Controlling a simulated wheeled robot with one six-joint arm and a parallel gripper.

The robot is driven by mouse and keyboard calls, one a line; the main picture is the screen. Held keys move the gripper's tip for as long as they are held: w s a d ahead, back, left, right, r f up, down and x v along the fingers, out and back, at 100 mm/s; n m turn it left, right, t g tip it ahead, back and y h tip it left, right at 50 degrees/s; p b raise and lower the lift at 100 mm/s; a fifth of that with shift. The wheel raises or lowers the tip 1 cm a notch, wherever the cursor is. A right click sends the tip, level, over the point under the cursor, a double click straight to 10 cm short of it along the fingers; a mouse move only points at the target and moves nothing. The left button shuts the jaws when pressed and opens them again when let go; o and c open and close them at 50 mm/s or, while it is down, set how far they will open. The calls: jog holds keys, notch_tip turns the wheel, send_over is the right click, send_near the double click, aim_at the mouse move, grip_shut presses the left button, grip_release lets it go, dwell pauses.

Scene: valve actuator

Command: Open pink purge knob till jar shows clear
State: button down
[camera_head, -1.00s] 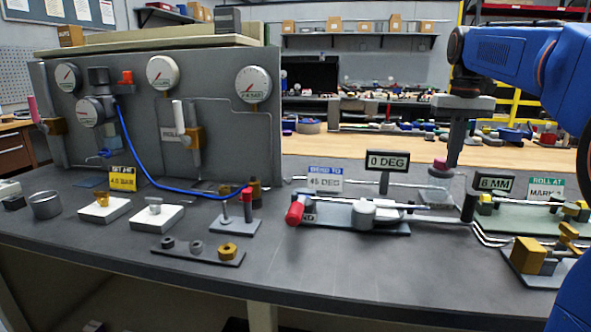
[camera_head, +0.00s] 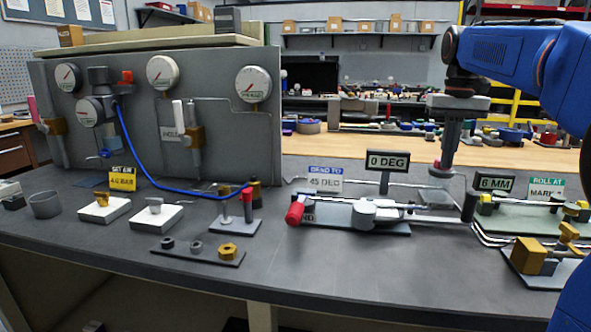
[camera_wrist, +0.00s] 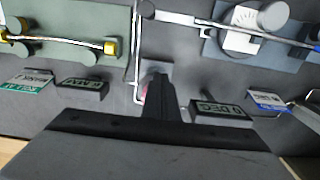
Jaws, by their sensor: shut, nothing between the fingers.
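My gripper (camera_head: 443,172) is shut and points down at the back right of the bench. A small pink knob (camera_head: 436,164) shows just left of its fingertips, partly hidden by them. A sliver of pink (camera_wrist: 144,91) shows beside the shut fingers in the wrist view. I cannot tell if the fingers touch the knob. The clear jar under the knob is mostly hidden behind the fingertips, so its contents cannot be read. A plate (camera_head: 432,198) lies under this spot.
The 0 DEG display (camera_head: 388,161) stands close left of my gripper, and the 6 MM display (camera_head: 494,183) to its right. A bending fixture with a red handle (camera_head: 294,213) lies in front. A gauge panel (camera_head: 220,140) fills the left.

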notch_tip(320, 180, up, 6)
jog(key=shift+s, duration=0.15)
dwell(0.6)
